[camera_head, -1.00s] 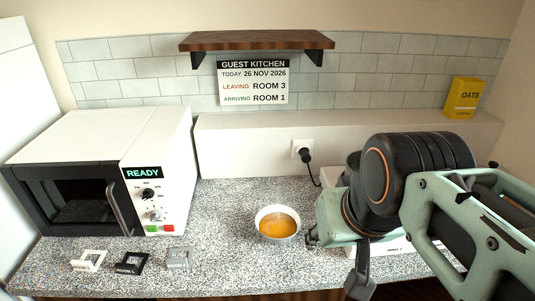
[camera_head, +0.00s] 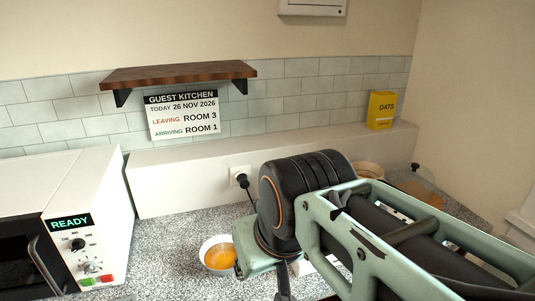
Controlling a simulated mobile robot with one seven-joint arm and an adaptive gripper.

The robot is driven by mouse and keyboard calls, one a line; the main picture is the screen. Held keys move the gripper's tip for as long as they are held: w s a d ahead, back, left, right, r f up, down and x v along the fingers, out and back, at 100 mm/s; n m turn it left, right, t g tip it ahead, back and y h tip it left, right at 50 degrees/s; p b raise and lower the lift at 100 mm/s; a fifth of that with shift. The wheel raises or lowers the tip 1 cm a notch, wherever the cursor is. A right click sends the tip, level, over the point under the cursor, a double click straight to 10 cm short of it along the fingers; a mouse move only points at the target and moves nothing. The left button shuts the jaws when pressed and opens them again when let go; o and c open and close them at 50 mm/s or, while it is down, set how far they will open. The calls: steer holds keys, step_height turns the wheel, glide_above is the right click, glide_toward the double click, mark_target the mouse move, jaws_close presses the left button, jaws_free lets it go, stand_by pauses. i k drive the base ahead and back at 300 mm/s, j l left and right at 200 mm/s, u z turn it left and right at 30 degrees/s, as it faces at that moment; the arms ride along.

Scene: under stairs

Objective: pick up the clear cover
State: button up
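The clear cover (camera_head: 427,178) is a see-through dome with a dark knob on top. It is at the far right of the counter, over something flat and tan-brown, partly hidden by my arm. I cannot tell exactly how its rim rests. My arm crosses the lower right of the view, between the camera and the cover. A dark part of my gripper (camera_head: 284,284) shows at the bottom, below the black joint, well left of the cover. Its fingertips are not clear, and I see nothing held in it.
A bowl of orange soup (camera_head: 218,254) stands left of my arm. A microwave (camera_head: 100,215) reading READY is at the left. Another pale bowl (camera_head: 368,169) is behind my arm. A yellow oats box (camera_head: 381,110) stands on the ledge (camera_head: 180,178). A wooden shelf (camera_head: 180,74) is above.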

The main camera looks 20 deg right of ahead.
mark_target(414, 179)
steer(key=z, duration=1.75)
steer(key=i+l, duration=0.1)
